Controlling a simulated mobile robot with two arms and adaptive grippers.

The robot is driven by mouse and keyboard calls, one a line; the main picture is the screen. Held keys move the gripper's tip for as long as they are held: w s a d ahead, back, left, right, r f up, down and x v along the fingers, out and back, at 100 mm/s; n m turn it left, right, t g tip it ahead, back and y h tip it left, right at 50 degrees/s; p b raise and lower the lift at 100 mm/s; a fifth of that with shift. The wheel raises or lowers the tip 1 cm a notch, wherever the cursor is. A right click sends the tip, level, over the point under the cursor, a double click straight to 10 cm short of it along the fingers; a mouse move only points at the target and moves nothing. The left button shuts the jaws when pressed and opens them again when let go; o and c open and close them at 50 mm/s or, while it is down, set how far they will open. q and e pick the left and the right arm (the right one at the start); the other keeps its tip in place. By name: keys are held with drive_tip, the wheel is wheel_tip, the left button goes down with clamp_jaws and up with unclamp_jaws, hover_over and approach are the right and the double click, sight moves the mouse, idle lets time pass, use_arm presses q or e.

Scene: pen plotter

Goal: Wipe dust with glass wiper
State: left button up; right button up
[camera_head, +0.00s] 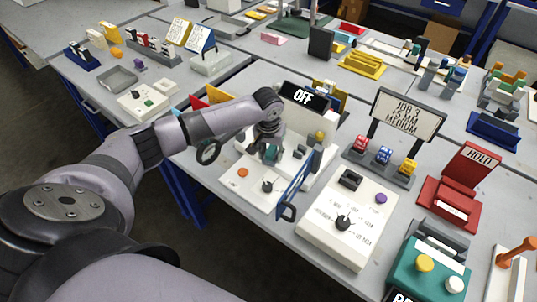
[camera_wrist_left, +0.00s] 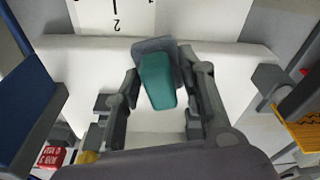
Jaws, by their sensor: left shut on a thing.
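The glass wiper (camera_wrist_left: 157,80), a teal block with a grey edge, is between the fingers of my left gripper (camera_wrist_left: 156,100) in the left wrist view. The gripper is shut on it. In the head view my left gripper (camera_head: 267,143) points down over the white machine (camera_head: 250,186) below the black OFF sign (camera_head: 303,96). The wiper is mostly hidden there by the fingers. A white surface lies beneath the wiper in the wrist view; I cannot tell whether they touch. No dust can be made out. My right gripper is not in view.
A blue upright panel (camera_head: 295,187) stands close to the gripper's right. A white control box (camera_head: 347,222) with a black knob is further right. The table's front edge is near.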

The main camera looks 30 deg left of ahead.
use_arm(q)
drive_tip(key=shift+w+d+f+b, duration=0.1)
drive_tip(key=shift+w+b, duration=0.15)
drive_tip(key=shift+w, duration=0.55)
drive_tip(key=shift+w+d+f+b, duration=0.1)
drive_tip(key=shift+w+b, duration=0.1)
drive_tip(key=shift+w, duration=0.6)
drive_tip(key=shift+w+d+r+b, duration=0.15)
drive_tip(key=shift+w+b, duration=0.6)
drive_tip(key=shift+w, duration=1.15)
drive_tip(key=shift+s+p, duration=0.1)
drive_tip(key=shift+p, duration=0.35)
drive_tip(key=shift+s+p, duration=0.5)
drive_tip(key=shift+p, duration=0.45)
drive_tip(key=s+p, duration=0.2)
drive_tip(key=p, duration=0.1)
drive_tip(key=shift+s+a+p, duration=0.2)
drive_tip(key=shift+s+p, duration=0.15)
drive_tip(key=s+p, duration=0.1)
drive_tip(key=p, duration=0.2)
drive_tip(key=shift+s+r, duration=0.1)
drive_tip(key=shift+s, duration=0.3)
drive_tip(key=shift+s+a+p, duration=0.15)
drive_tip(key=shift+s+p, duration=0.7)
drive_tip(key=shift+p, duration=0.15)
